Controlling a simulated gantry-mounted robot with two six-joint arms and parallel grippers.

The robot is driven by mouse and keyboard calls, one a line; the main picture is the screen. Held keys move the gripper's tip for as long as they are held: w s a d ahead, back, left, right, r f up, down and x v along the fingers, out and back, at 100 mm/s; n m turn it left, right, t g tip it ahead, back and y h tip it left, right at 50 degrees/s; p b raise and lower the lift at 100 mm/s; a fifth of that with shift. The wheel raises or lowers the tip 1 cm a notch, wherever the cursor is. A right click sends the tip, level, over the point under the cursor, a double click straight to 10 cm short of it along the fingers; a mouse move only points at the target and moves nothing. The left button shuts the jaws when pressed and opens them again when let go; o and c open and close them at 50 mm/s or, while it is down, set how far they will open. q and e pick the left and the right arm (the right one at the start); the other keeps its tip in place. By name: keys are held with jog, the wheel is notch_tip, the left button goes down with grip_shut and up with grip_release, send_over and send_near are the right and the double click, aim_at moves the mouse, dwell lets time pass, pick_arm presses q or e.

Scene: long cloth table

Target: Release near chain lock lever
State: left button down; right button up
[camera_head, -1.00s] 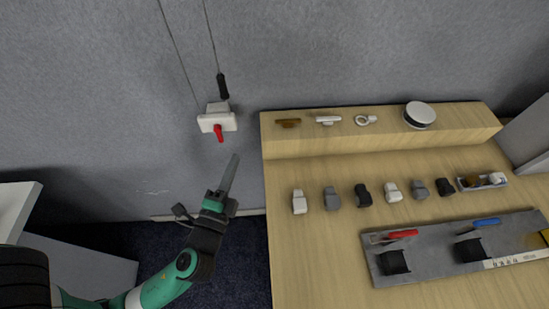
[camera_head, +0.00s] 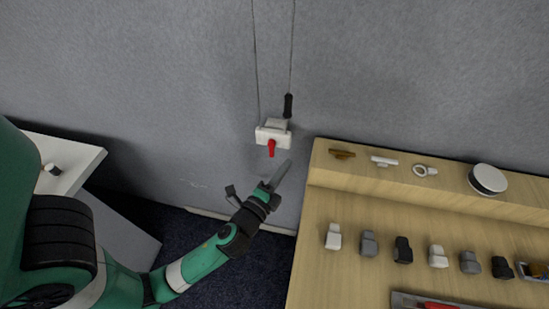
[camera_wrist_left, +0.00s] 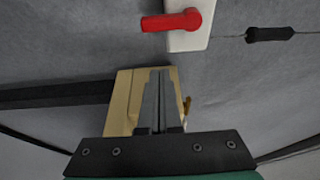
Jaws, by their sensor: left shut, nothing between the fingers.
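The chain lock is a white wall unit (camera_head: 268,137) with a red lever (camera_head: 271,148) that hangs downward in the head view. Two thin lines run up from it, one with a black handle (camera_head: 288,105). In the left wrist view the red lever (camera_wrist_left: 171,21) and white unit (camera_wrist_left: 196,38) show at the top. My left gripper (camera_head: 285,166) is just below and right of the lever, apart from it. Its fingers (camera_wrist_left: 158,76) are together with nothing between them. My right gripper is not in view.
A wooden table (camera_head: 318,280) with a raised back ledge (camera_head: 425,199) stands to the right, holding several small blocks and a round white-topped object (camera_head: 487,179). A white surface (camera_head: 75,157) stands at the left. The grey wall (camera_head: 150,80) is close behind the lock.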

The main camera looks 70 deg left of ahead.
aim_at(272, 149)
pick_arm(q)
jog(key=shift+s+a+p, duration=0.25)
jog(key=shift+a, duration=0.35)
jog(key=shift+s+a+p, duration=0.2)
jog(key=shift+s+a, duration=0.05)
jog(key=shift+a, duration=0.35)
jog(key=shift+s+a+p, duration=0.25)
jog(key=shift+a, duration=0.35)
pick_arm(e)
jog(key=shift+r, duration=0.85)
